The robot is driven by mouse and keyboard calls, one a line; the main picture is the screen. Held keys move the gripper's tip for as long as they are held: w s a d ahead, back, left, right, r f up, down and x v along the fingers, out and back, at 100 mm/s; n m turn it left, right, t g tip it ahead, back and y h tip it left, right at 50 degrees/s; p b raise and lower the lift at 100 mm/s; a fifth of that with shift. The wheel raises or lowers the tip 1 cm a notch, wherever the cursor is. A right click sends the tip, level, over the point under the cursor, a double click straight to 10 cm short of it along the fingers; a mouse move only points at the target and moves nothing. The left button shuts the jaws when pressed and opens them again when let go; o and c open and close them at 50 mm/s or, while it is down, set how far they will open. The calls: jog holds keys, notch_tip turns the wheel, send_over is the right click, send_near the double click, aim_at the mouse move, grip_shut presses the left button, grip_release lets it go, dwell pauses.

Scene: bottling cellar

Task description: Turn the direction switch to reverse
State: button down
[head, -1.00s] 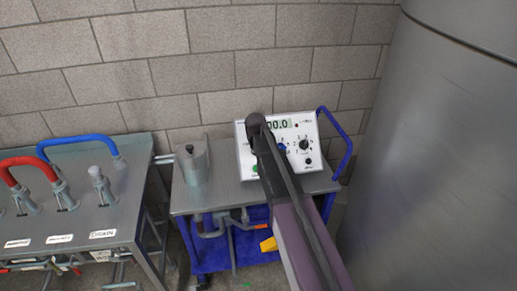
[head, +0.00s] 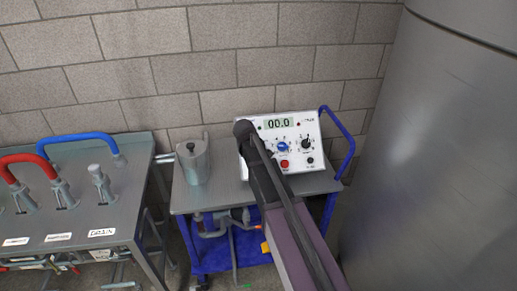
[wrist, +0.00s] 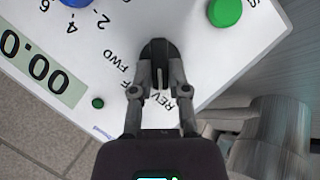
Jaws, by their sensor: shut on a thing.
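The direction switch (wrist: 158,52) is a black knob on the white control panel (wrist: 195,45). In the wrist view my gripper (wrist: 159,78) is shut on it, one finger on each side. A pale line on the knob points down the picture, toward the REV label between the fingers. FWD and a partly covered label ending in F lie to the left. In the head view my arm's end (head: 244,130) is over the left side of the panel (head: 318,168) and hides the switch.
The panel has a display reading 00.0 (head: 278,123), a blue knob (head: 283,147), a red button (head: 285,164) and a black knob (head: 306,143). A green button (wrist: 225,11) is near the switch. A metal jug (head: 195,162) stands left on the cart; a large tank (head: 440,150) is right.

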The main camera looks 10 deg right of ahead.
dwell(0.3)
jog(key=c, duration=0.6)
grip_release()
jog(key=shift+s, duration=0.15)
